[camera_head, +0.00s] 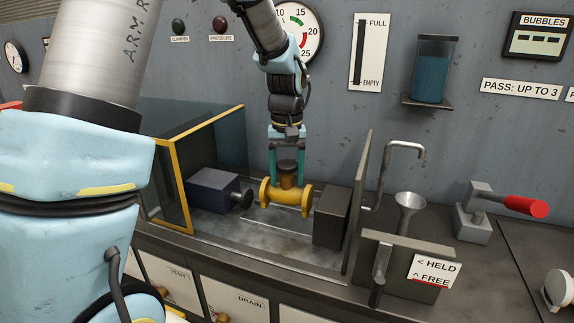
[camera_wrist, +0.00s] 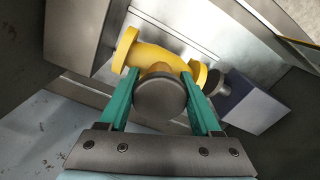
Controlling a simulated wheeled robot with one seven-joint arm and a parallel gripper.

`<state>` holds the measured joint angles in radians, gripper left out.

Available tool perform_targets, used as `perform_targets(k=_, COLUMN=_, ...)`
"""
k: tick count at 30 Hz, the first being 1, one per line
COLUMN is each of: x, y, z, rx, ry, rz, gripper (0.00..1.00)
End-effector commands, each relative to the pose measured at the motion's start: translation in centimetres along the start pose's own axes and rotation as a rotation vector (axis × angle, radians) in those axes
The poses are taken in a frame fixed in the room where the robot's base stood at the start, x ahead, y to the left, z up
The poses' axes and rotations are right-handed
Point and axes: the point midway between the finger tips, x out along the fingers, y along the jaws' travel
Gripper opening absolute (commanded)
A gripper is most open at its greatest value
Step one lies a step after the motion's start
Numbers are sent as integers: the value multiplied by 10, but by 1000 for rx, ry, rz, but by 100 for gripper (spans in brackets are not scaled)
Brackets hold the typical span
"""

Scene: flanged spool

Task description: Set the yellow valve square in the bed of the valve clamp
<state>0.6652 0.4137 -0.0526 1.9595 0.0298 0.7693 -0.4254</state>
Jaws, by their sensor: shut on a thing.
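The yellow valve (camera_head: 284,194) has a round flange at each end and a dark round top. My gripper (camera_head: 286,172) is shut on the valve from above, its teal fingers on either side of the dark top. In the wrist view the valve (camera_wrist: 160,56) shows between the fingertips (camera_wrist: 160,85). The valve is over the bed (camera_head: 262,232) of the clamp, between a blue-grey block with a round pad (camera_head: 213,190) on the left and a dark block (camera_head: 331,217) on the right. I cannot tell whether it touches the bed.
A yellow-edged clear guard (camera_head: 180,190) stands at the left, and an upright plate (camera_head: 357,200) at the right. Beyond it are a funnel (camera_head: 409,205), a bent pipe (camera_head: 405,146), a red-handled lever (camera_head: 524,206) and a HELD/FREE sign (camera_head: 434,270). The wall with gauges is behind.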

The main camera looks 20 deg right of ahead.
Motion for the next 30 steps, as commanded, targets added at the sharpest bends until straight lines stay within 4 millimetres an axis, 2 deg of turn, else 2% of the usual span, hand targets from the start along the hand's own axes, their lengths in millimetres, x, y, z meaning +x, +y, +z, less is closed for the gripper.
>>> perform_targets(k=4, x=8, y=0, z=0, rx=0, ry=2, rz=1, gripper=0)
perform_targets(k=12, x=36, y=0, z=0, rx=1, ry=2, rz=0, gripper=0)
perform_targets(k=25, x=42, y=0, z=-1, rx=0, ry=3, rz=1, gripper=0)
perform_targets(k=26, x=43, y=0, z=0, rx=0, ry=0, rz=0, gripper=67)
perform_targets(k=30, x=43, y=0, z=0, rx=0, ry=0, rz=0, gripper=83)
